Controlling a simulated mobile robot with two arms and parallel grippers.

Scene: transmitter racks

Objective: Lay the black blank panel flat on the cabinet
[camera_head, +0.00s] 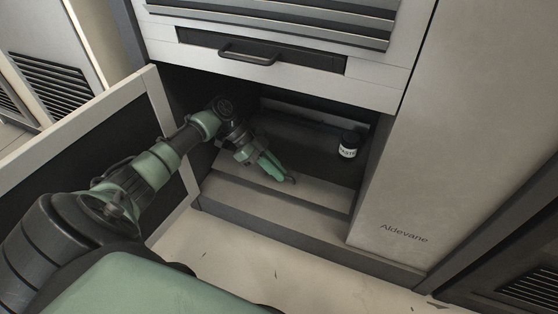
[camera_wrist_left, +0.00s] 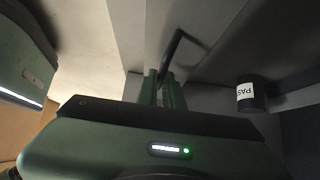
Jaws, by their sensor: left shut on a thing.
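My left gripper (camera_head: 288,178) reaches into the open lower bay of the cabinet (camera_head: 385,215), just above the grey stepped floor of the bay. Its green fingers also show in the left wrist view (camera_wrist_left: 166,92), shut on a thin dark bent bar (camera_wrist_left: 177,48) that looks like a handle. What the bar belongs to is not clear. I cannot pick out the black blank panel with certainty in either view. My right gripper is not in view.
A dark jar with a white label (camera_head: 348,145) stands in the bay to the right of my gripper. An open door (camera_head: 85,125) with a pale frame is at the left. A drawer handle (camera_head: 248,56) juts out above the bay. Pale floor lies in front.

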